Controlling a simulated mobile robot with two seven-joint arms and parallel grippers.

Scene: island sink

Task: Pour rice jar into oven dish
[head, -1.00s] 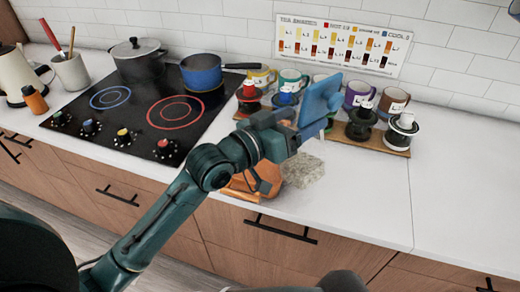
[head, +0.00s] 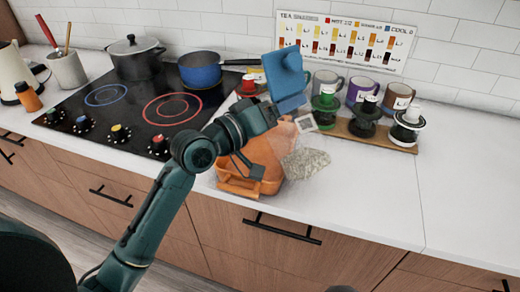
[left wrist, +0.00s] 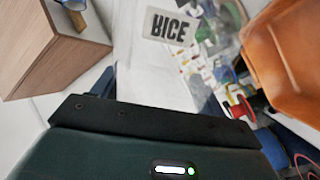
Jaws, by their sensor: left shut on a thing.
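The orange oven dish (head: 236,186) stands on the white counter near its front edge. It also shows at the right of the left wrist view (left wrist: 290,60). My left gripper (head: 290,102), with blue fingers, is above the dish's back right side and shut on the rice jar. The jar's pale RICE label (head: 305,123) shows beside the fingers and is large in the left wrist view (left wrist: 171,26). The jar's clear body is hard to make out. A grainy patch of rice (head: 308,164) shows right of the dish; whether it is inside the jar is unclear. My right gripper is not in view.
A black cooktop (head: 130,115) with a dark lidded pot (head: 137,62) and a blue pan (head: 200,72) lies to the left. The counter to the right is clear.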

